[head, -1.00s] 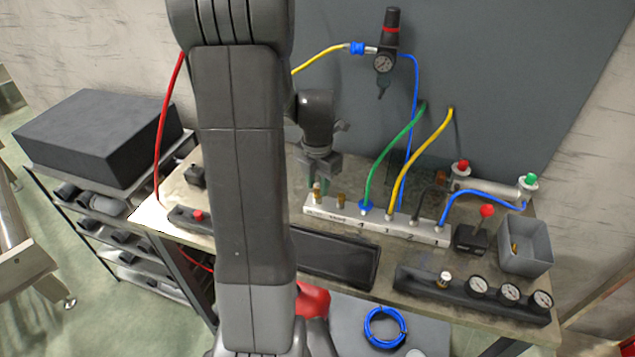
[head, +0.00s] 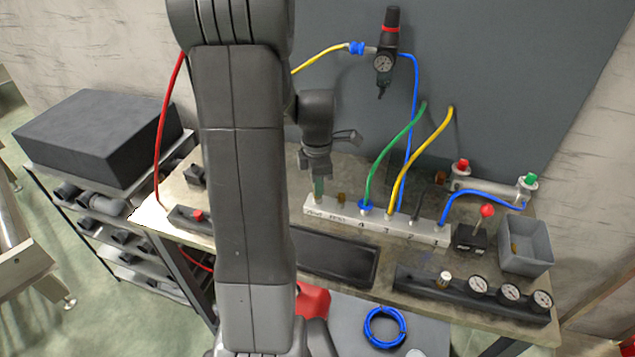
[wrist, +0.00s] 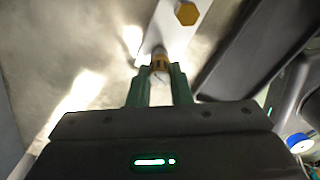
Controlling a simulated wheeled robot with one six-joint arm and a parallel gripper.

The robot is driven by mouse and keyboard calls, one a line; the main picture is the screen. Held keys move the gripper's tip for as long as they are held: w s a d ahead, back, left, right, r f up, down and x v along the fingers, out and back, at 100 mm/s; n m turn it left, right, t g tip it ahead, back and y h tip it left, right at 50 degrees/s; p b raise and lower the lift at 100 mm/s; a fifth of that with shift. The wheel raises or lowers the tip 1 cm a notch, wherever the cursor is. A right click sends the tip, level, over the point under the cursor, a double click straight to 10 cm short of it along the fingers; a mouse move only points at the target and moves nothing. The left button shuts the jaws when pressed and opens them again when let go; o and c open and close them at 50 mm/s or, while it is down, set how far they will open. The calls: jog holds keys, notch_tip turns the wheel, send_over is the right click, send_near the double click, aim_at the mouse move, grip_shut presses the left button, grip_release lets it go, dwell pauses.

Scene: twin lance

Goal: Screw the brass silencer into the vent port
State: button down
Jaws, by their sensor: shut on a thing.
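My gripper (head: 319,194) is at the left end of the pale manifold block (head: 375,222). In the wrist view its two green fingers (wrist: 160,75) are shut on a small brass piece (wrist: 160,63), which I take for the silencer. The piece is at the block's end (wrist: 168,32), but I cannot tell whether it is seated or threaded in the vent port. The port's mouth is hidden. In the head view the fingers mostly cover the held piece. A second brass fitting (head: 340,198) stands just right of the fingers and shows as a hexagon (wrist: 187,12) in the wrist view.
Green (head: 390,150) and yellow (head: 425,155) hoses rise from the block right of my gripper. A black tray (head: 335,262) lies in front. A gauge strip (head: 470,295), a red-knobbed lever box (head: 470,238) and a grey bin (head: 525,250) stand to the right.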

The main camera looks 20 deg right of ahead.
jog(key=m, duration=0.6)
jog(key=shift+m, duration=0.4)
jog(key=m, duration=0.6)
jog(key=c, duration=1)
grip_release()
jog(key=shift+m, duration=0.4)
jog(key=shift+c, duration=0.2)
notch_tip(320, 180, up, 14)
jog(key=shift+f+b, duration=0.15)
jog(key=shift+b, duration=0.25)
notch_tip(320, 180, down, 14)
jog(key=shift+f+p, duration=0.1)
jog(key=shift+p, duration=0.35)
jog(key=shift+r+n, duration=0.2)
jog(key=shift+n, duration=1.4)
